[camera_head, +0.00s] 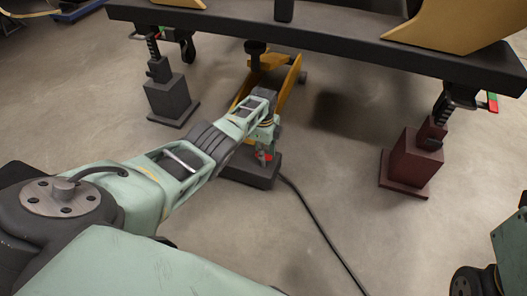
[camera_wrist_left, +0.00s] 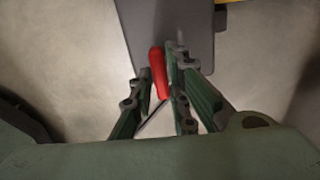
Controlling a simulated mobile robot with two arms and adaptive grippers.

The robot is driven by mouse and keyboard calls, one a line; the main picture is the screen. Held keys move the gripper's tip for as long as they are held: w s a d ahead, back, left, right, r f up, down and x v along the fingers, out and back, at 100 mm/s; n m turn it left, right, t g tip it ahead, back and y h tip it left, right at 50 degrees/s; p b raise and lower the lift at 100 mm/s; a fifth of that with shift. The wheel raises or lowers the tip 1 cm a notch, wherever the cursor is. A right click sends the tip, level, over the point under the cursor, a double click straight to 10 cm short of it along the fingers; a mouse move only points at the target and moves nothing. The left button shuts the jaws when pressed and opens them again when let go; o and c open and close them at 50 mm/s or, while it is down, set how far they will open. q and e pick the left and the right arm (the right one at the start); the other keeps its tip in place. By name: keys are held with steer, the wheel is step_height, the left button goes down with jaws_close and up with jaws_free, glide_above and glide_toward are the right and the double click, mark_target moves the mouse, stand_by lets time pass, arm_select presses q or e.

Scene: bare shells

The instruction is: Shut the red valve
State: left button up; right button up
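The red valve (camera_head: 263,156) shows as a small red handle above a dark block-shaped base (camera_head: 247,176) on the floor, below the long dark beam. My left arm reaches down to it from the left, and my left gripper (camera_head: 266,140) is right at the handle. In the left wrist view the red valve handle (camera_wrist_left: 158,70) stands between the two green fingers of my left gripper (camera_wrist_left: 160,80). The fingers are close together, with the handle filling most of the narrow gap. The lower part of the valve is hidden. My right gripper is not in view.
A long dark beam (camera_head: 330,38) crosses the top. A yellow frame (camera_head: 289,88) stands behind the valve. A grey stand (camera_head: 172,98) is at left, a dark red stand (camera_head: 410,160) at right. A black cable (camera_head: 318,222) runs from the base across otherwise clear floor.

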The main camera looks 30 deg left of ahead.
arm_select(q)
steer(key=o, duration=0.3)
steer(key=shift+o, duration=0.2)
step_height(320, 180, up, 12)
stand_by(0.6)
stand_by(0.4)
